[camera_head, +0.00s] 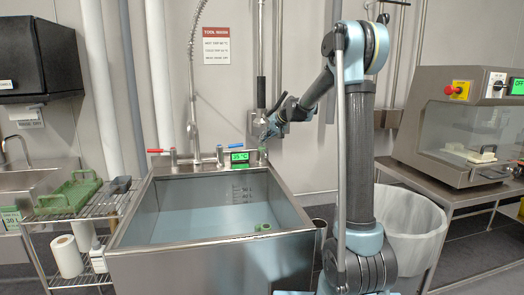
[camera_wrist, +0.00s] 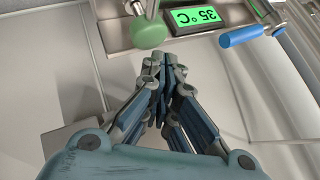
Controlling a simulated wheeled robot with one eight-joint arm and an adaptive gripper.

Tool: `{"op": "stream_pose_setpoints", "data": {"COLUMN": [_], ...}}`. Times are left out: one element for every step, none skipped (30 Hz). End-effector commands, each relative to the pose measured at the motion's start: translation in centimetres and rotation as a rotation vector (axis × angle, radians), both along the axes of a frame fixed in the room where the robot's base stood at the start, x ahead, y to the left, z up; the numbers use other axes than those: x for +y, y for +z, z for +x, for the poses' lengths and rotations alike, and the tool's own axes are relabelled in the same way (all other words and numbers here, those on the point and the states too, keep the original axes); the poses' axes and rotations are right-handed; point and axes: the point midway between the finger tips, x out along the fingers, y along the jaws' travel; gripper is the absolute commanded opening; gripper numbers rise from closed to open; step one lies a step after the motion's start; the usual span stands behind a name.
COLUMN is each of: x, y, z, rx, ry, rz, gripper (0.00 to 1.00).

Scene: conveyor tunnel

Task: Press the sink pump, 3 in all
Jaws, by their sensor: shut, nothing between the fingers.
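The steel sink (camera_head: 215,241) stands in the middle of the head view and holds water. A green rounded knob on a metal stem sits at its back ledge, to the right of the temperature display (camera_head: 239,156); it looks like the pump head. The knob (camera_wrist: 148,32) is clearer in the wrist view, beside the green 35 °C display (camera_wrist: 198,17). My gripper (camera_wrist: 168,65) is shut and empty, with its tips close to the knob in that picture; I cannot tell whether they touch it. In the head view my gripper (camera_head: 266,133) is small, over the back ledge.
A hose (camera_head: 192,60) hangs behind. A green object (camera_head: 263,227) is in the basin. A wire rack (camera_head: 75,215) stands left, a bin (camera_head: 412,235) and a machine (camera_head: 455,125) right.

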Motion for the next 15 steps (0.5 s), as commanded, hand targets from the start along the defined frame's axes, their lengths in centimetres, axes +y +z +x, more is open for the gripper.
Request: {"op": "stream_pose_setpoints", "data": {"x": [0.00,0.00,0.00,0.01,0.01,0.01,0.01,0.01,0.01,0.01,0.02,0.02,0.02,0.02,0.02], "y": [0.00,0.00,0.00,0.01,0.01,0.01,-0.01,-0.04,-0.08,-0.15,-0.22,-0.33,-0.42,-0.52,-0.63], "z": [0.00,0.00,0.00,0.00,0.00,0.00,0.00,0.00,-0.01,-0.02,-0.02,-0.04,-0.05,-0.07,-0.08], "rx": [0.000,0.000,0.000,0.000,0.000,0.000,0.000,0.000,0.000,0.000,0.000,0.000,0.000,0.000,0.000], "ry": [0.000,0.000,0.000,0.000,0.000,0.000,0.000,0.000,0.000,0.000,0.000,0.000,0.000,0.000,0.000], "rz": [0.000,0.000,0.000,0.000,0.000,0.000,0.000,0.000,0.000,0.000,0.000,0.000,0.000,0.000,0.000], "gripper": [0.00,0.00,0.00,0.00,0.00,0.00,0.00,0.00,0.00,0.00,0.00,0.00,0.00,0.00,0.00]}}
